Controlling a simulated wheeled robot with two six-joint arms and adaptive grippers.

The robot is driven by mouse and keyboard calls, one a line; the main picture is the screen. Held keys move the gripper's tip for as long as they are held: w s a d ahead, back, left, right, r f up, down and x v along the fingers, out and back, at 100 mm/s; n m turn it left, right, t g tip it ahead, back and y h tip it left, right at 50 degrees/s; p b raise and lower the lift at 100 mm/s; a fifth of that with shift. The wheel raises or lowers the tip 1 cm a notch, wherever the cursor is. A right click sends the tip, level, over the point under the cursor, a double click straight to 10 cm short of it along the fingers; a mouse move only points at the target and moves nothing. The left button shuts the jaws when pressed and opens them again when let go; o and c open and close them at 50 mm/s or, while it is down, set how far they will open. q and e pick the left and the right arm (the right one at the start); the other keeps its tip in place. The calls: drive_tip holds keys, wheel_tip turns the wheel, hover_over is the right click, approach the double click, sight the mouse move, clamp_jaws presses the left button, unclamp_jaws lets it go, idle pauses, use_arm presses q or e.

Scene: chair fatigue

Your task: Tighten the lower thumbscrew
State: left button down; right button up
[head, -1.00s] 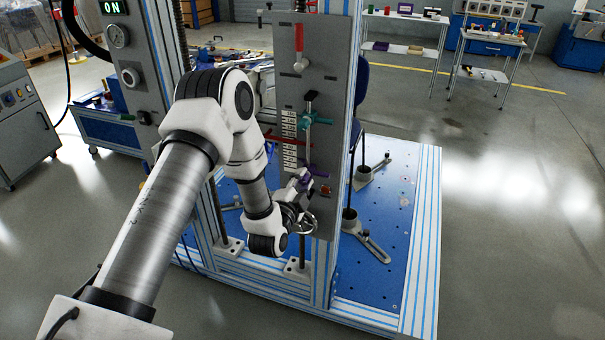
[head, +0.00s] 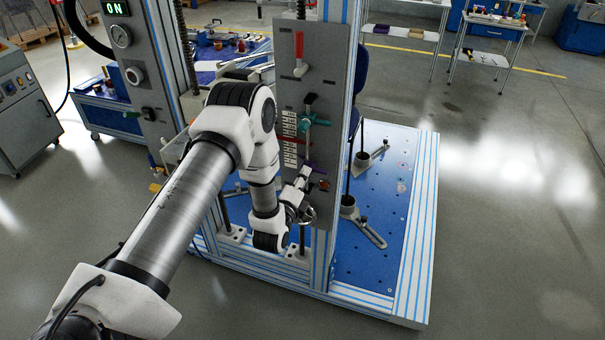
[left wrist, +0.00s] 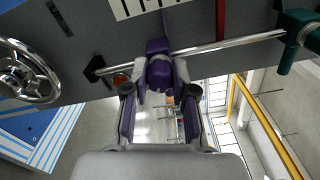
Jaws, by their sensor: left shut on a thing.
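The lower thumbscrew, purple (left wrist: 159,73), sits on a slim metal rod in the left wrist view. My left gripper (left wrist: 160,92) has its fingers on either side of it and is shut on it. In the head view my left gripper (head: 303,180) is at the lower part of the grey panel (head: 290,93), and only a little purple shows beside it. A teal clamp (head: 314,121) sits higher on the rod; it also shows at the right of the left wrist view (left wrist: 298,38). My right gripper is not in view.
A metal handwheel (left wrist: 28,74) is close beside my left gripper. Frame posts (head: 338,130) stand right of the panel, above a blue perforated base (head: 385,230). Open floor lies to the right.

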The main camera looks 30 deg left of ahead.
use_arm(q)
drive_tip(key=shift+m, duration=0.3)
drive_tip(key=c, duration=0.9)
unclamp_jaws()
drive_tip(key=shift+c, duration=0.2)
drive_tip(key=v, duration=0.7)
drive_tip(key=shift+s, duration=0.25)
